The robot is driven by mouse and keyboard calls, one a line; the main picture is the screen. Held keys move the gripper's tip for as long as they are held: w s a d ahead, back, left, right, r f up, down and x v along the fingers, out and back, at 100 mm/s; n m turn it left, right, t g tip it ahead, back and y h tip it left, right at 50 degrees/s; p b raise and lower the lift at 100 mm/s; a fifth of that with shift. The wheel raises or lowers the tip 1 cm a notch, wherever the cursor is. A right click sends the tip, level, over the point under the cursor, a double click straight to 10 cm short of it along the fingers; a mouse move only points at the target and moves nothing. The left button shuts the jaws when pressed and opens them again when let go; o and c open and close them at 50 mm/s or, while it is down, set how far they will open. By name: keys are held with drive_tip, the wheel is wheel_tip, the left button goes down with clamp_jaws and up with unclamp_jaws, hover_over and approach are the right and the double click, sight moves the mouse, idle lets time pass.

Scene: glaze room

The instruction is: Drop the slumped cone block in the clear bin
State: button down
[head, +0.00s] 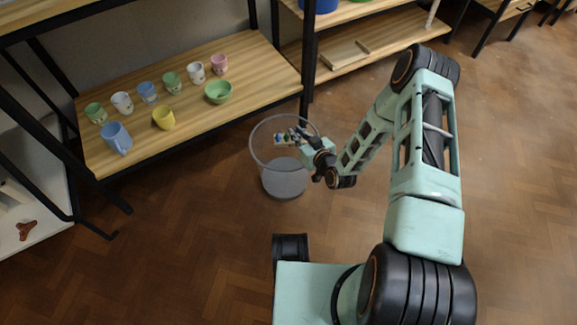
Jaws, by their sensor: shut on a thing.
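The clear bin (286,181) stands on the floor in front of the wooden shelf, a see-through round bin with a wide rim. My gripper (294,136) reaches in from the right and is over the bin's opening, near rim height. It is shut on a small pale block with green, blue and yellowish spots (281,139), which looks like the cone block. Its slumped shape is too small to make out. The fingers partly hide the block. The bin's inside looks empty through its wall.
A low shelf (200,123) at the left holds several cups, a blue mug (116,138), a yellow cup (163,118) and a green bowl (218,92). Dark shelf posts stand behind the bin. The parquet floor (190,240) in front is clear.

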drive_tip(key=shift+f, duration=0.25)
drive_tip(key=c, duration=1.9)
unclamp_jaws()
drive_tip(key=shift+s+d, duration=0.1)
drive_tip(key=v, duration=1.1)
drive_tip(key=shift+s+d+r, duration=0.15)
drive_tip(key=shift+s+d, duration=0.1)
drive_tip(key=shift+s, duration=0.05)
